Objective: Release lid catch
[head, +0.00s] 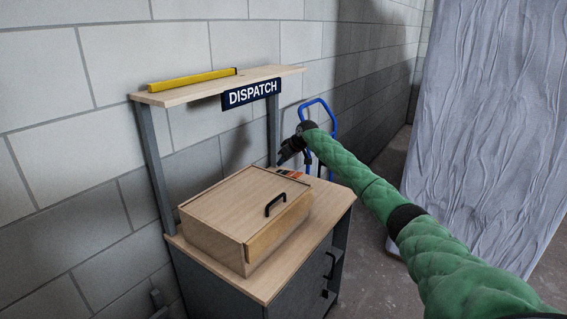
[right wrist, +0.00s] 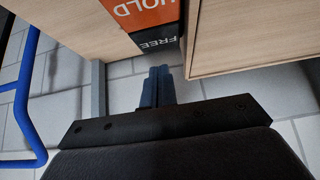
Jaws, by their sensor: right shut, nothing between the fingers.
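A pale wooden box (head: 225,205) with a flat lid and a black handle (head: 275,204) sits on the bench. An orange-and-black label (head: 290,174) lies behind the box's right end. In the right wrist view this label (right wrist: 150,14) reads HOLD on orange and FREE on black, upside down. My right gripper (head: 282,158) is near the label at the box's far side. In its wrist view the fingers (right wrist: 160,74) are together and empty, pointing toward the FREE part. I cannot make out the catch itself. My left gripper is not in view.
The bench top (head: 325,196) has little bare room around the box. Posts carry a shelf (head: 265,73) with a yellow batten (head: 192,79) and a DISPATCH sign (head: 251,93). A blue hand truck (head: 333,125) stands behind. A grey sheet (head: 490,130) hangs at right.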

